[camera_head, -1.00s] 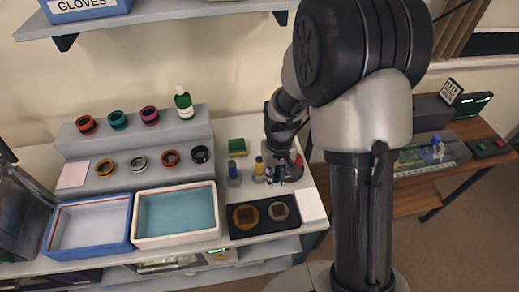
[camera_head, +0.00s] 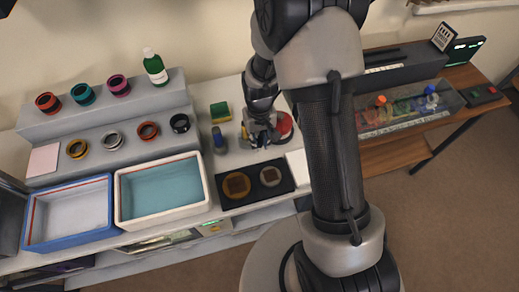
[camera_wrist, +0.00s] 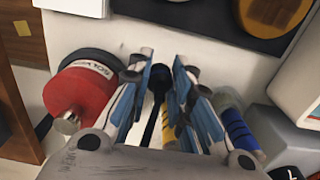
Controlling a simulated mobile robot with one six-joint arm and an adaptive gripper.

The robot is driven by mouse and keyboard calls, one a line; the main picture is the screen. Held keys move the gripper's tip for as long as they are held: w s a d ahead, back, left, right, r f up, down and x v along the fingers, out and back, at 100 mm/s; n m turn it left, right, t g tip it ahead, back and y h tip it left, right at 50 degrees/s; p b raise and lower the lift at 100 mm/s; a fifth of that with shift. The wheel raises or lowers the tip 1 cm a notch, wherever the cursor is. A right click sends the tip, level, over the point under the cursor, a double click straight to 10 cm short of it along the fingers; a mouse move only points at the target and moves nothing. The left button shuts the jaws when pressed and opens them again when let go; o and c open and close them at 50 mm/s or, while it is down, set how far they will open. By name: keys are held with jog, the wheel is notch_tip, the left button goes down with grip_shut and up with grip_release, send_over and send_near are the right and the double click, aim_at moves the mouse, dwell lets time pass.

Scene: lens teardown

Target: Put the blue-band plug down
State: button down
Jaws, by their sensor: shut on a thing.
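My gripper (camera_head: 262,138) is low over the right part of the bench. In the wrist view its blue-padded fingers (camera_wrist: 165,85) are nearly together around a slim black thing (camera_wrist: 153,118) with a rounded end. Most of this thing is hidden and I see no blue band on it. A yellow-banded cylinder (camera_wrist: 168,135) is close by, partly hidden by the fingers.
A red round container (camera_wrist: 80,92) stands close beside my gripper. A black tray (camera_head: 252,192) with gold and grey discs lies in front. A green and yellow sponge (camera_head: 220,112) is behind. A white bin (camera_head: 125,195) and a blue bin (camera_head: 30,215) stand left.

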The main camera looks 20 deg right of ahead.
aim_at(260, 153)
jog(key=shift+f+b, duration=0.7)
jog(key=shift+f, duration=1.6)
jog(key=shift+f, duration=0.15)
jog(key=c, duration=1.5)
grip_release()
